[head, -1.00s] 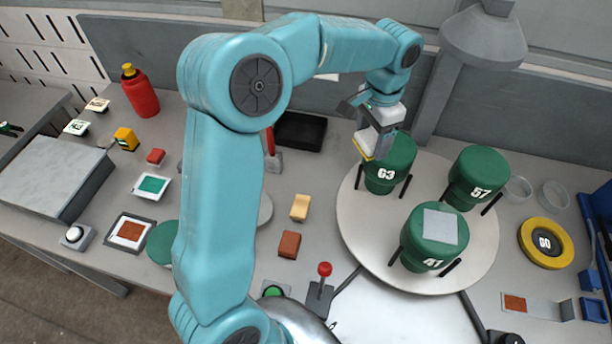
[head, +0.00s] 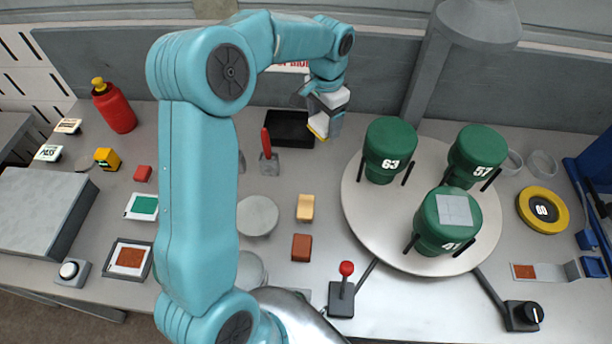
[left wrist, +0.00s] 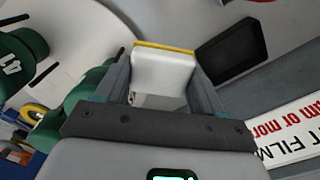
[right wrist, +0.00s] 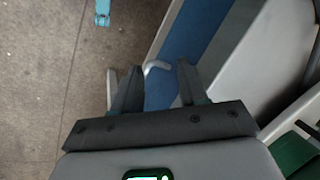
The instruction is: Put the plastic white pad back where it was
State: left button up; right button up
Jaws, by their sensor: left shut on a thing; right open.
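The white plastic pad (left wrist: 163,72) has a yellow face along its far edge. My left gripper (left wrist: 160,88) is shut on it, with a finger on each side. In the head view the pad (head: 317,127) is in the air in front of the black tray (head: 290,126), at its right side, to the left of the green cylinder marked 63 (head: 388,142). The tray looks empty, and it also shows in the left wrist view (left wrist: 232,50). My right gripper (right wrist: 158,75) is open and empty, and it is out of the head view.
Green cylinders marked 57 (head: 478,150) and 41 (head: 440,232) stand with 63 on the round turntable (head: 362,215). A grey column (head: 430,75) rises behind the turntable. Small blocks lie in front.

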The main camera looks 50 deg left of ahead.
aim_at(311, 118)
pick_arm(q)
jog(key=shift+s+a+f, duration=0.25)
jog(key=shift+a+f, duration=0.1)
jog(key=shift+a, duration=0.25)
jog(key=shift+s+a+f, duration=0.25)
jog(key=shift+a+f, duration=0.1)
jog(key=shift+a, duration=0.25)
jog(key=shift+s+a+f+n, duration=0.2)
jog(key=shift+s+f+n, duration=0.05)
jog(key=shift+f+n, duration=0.05)
notch_tip(311, 118, down, 20)
jog(key=shift+r, duration=0.2)
jog(key=shift+w+a+f, duration=0.1)
jog(key=shift+w+f, duration=0.05)
jog(key=shift+f, duration=0.15)
jog(key=shift+f, duration=0.1)
jog(key=o, duration=1)
